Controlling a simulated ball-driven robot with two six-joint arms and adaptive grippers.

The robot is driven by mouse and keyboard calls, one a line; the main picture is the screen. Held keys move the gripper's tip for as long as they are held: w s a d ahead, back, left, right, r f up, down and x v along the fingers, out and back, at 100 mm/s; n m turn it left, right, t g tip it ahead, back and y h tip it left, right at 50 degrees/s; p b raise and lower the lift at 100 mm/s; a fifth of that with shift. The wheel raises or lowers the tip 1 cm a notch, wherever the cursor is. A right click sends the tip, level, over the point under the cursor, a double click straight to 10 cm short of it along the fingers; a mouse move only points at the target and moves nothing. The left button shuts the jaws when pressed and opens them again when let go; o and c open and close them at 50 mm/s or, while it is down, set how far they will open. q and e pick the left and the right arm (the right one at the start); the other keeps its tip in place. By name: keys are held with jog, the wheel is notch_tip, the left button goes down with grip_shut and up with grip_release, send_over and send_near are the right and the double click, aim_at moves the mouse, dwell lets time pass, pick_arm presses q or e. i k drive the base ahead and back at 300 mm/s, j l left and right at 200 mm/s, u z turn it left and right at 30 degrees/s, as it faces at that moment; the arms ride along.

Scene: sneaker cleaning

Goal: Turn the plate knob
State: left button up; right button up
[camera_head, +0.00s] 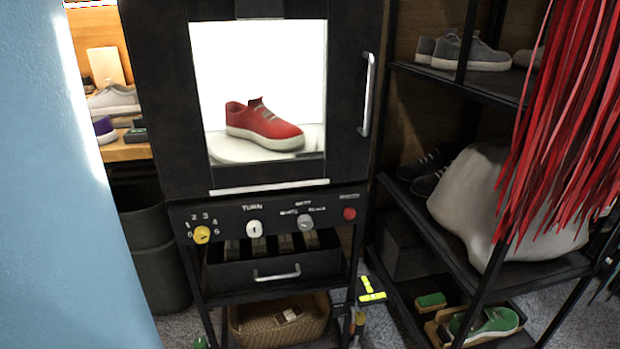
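A black cabinet panel (281,207) carries a row of controls below a lit window. A white round knob (254,228) sits under the word TURN, with a dark mark on its face. A yellow knob (202,235) to its left is ringed by numbers. A grey knob (306,224) sits to the right by small labels, and a red button (349,213) is at the far right. A red sneaker (264,126) stands on a pale round plate (240,149) behind the window. I cannot make out either gripper in this view.
A vertical silver handle (367,95) is on the cabinet door. A drawer (275,269) and a wicker basket (279,321) are below the panel. Shelves with shoes and a white bulky thing (480,200) stand right. Red strips (570,110) hang in front. A blue surface (62,200) fills the left.

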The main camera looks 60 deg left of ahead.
aim_at(254, 229)
jog(key=u, duration=2)
